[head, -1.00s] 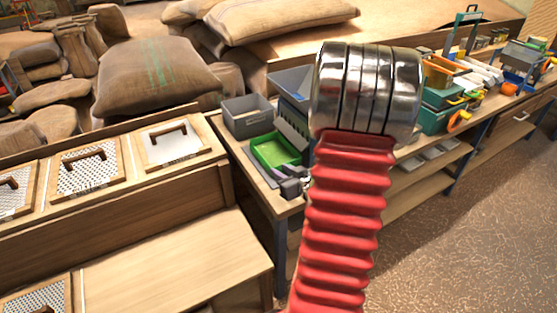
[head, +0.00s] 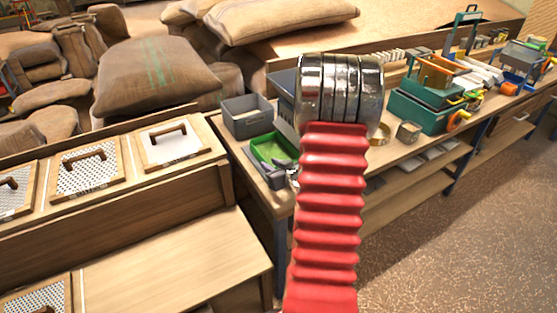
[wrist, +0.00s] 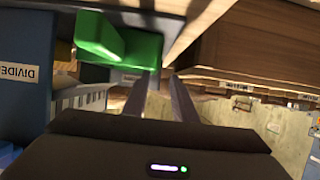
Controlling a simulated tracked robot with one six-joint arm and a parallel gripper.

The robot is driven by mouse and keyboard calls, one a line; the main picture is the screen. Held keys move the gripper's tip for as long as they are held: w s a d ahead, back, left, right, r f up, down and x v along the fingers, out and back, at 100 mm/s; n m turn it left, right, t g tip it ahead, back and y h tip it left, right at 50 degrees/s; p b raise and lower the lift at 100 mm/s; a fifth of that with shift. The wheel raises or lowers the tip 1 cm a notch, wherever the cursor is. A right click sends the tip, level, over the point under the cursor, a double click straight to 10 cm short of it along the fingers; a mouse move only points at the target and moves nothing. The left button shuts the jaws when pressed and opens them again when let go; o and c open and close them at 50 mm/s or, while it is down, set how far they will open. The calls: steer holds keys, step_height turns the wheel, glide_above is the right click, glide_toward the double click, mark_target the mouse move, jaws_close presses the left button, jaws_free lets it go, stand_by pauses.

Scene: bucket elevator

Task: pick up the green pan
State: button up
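The green pan (head: 268,149) lies near the left end of the workbench in the head view, partly hidden on its right by my arm. In the wrist view the green pan (wrist: 122,42) is at the upper left, close to the tip of the left finger. My gripper (wrist: 163,76) shows two fingers with a gap between them and nothing visible in it. The pan looks beside the left finger rather than between the fingers; contact cannot be told.
A grey bin (head: 248,118) stands just behind the pan. A blue box marked DIVIDE (wrist: 28,75) is at the wrist view's left. Lidded wooden compartments (head: 172,146) lie left of the bench.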

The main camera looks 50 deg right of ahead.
mark_target(266, 162)
steer(key=shift+x, duration=2.5)
steer(key=shift+d+r, duration=0.1)
steer(key=shift+d, duration=0.1)
steer(key=shift+c, duration=0.5)
jaws_close()
steer(key=shift+r, duration=0.1)
